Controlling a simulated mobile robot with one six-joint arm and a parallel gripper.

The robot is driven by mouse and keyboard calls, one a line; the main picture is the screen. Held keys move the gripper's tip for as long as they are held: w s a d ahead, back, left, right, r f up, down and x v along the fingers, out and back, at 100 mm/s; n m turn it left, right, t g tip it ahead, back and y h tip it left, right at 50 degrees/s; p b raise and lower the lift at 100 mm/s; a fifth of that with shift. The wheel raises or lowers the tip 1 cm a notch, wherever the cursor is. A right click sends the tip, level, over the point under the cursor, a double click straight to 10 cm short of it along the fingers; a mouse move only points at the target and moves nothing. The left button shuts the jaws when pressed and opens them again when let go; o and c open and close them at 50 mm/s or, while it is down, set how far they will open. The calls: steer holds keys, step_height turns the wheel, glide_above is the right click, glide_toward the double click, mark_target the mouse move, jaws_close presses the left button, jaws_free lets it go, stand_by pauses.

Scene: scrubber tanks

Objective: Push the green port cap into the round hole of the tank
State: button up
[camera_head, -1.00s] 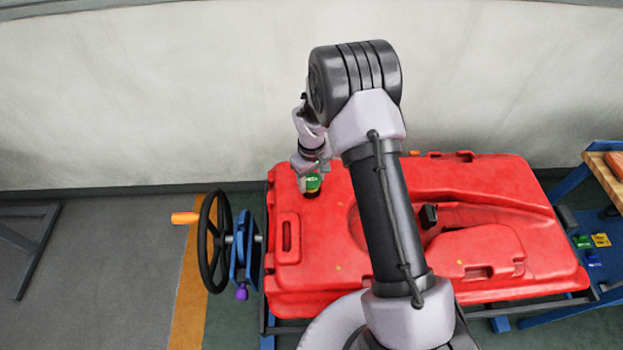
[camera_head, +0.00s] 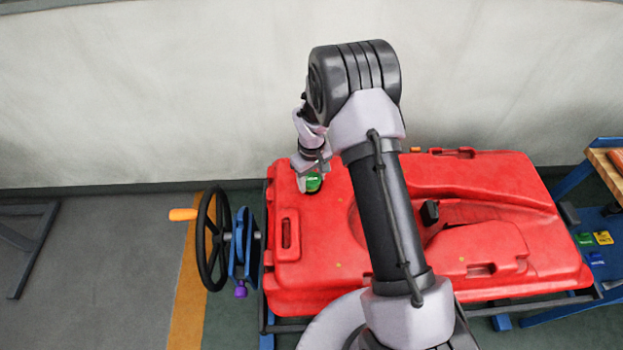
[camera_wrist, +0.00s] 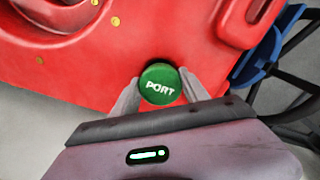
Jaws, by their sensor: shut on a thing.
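The red tank (camera_head: 345,285) lies on its stand in the head view and fills the upper part of the wrist view. The green port cap (camera_wrist: 160,84), marked "PORT", sits between the two fingers of my gripper (camera_wrist: 160,88), one finger on each side. In the head view the cap (camera_head: 313,182) is at the tank's upper left, with my gripper (camera_head: 311,176) around it. The rest of the hole is hidden, and I cannot tell how far in the cap is.
A black handwheel (camera_head: 203,258) with an orange handle and a blue bracket (camera_head: 237,255) stands left of the tank. A bench (camera_head: 604,168) and coloured pieces (camera_head: 602,238) are at the right. A pale wall (camera_head: 180,90) rises behind. My arm covers the tank's middle.

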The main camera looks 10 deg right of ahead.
steer(key=shift+f+b, duration=0.3)
steer(key=shift+f, duration=0.1)
steer(key=shift+s+f, duration=0.1)
stand_by(0.4)
steer(key=o, duration=1.4)
steer(key=shift+d+f, duration=0.1)
steer(key=shift+d, duration=0.05)
steer(key=shift+s, duration=0.1)
steer(key=shift+c, duration=0.8)
steer(key=shift+o, duration=0.4)
steer(key=shift+s+f, duration=0.1)
